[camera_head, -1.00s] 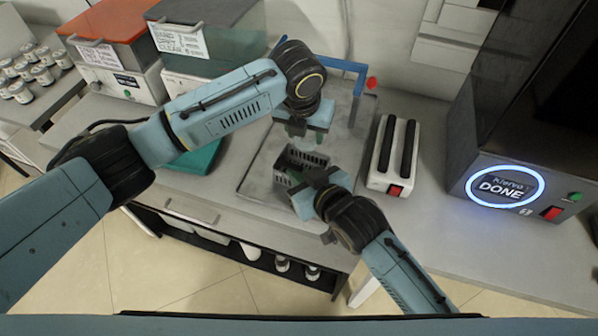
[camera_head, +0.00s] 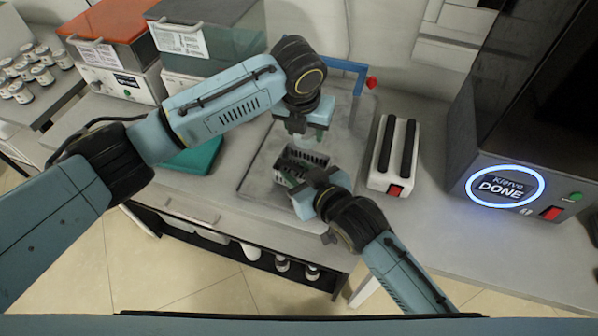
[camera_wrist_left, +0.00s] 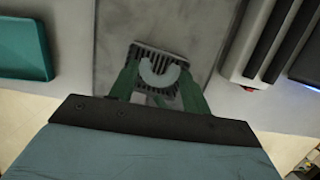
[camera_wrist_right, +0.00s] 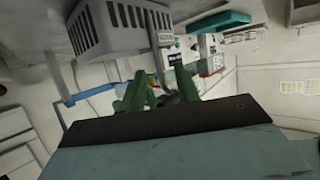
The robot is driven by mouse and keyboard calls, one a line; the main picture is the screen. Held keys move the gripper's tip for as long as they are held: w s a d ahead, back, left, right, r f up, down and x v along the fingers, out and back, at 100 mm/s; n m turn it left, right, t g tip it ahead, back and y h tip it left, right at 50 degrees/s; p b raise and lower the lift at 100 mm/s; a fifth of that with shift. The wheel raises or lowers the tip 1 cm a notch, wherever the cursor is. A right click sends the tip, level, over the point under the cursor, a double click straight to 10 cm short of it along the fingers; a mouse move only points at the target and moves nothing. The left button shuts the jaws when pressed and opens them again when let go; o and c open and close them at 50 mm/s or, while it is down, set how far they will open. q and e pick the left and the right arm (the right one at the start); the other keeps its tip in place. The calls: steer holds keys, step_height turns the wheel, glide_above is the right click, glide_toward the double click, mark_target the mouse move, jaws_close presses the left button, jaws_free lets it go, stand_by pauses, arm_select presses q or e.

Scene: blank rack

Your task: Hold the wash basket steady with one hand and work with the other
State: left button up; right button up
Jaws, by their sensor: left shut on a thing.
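The grey slotted wash basket (camera_head: 312,158) stands on a grey tray on the bench. In the left wrist view the basket (camera_wrist_left: 147,58) lies beneath my left gripper. My left gripper (camera_head: 305,138) is above the basket's far side, pointing down, shut on a pale C-shaped piece (camera_wrist_left: 160,74). My right gripper (camera_head: 298,184) is low at the basket's near side. In the right wrist view its fingers (camera_wrist_right: 160,88) look apart with a gap between them, and the basket (camera_wrist_right: 120,28) is at upper left. Whether the right fingers touch the basket is hidden.
The grey tray (camera_head: 258,178) has bare room left of the basket. A teal box (camera_head: 196,158) is at left. A blue frame (camera_head: 345,65) stands behind.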

steer(key=v, duration=1.2)
steer(key=shift+f, duration=0.1)
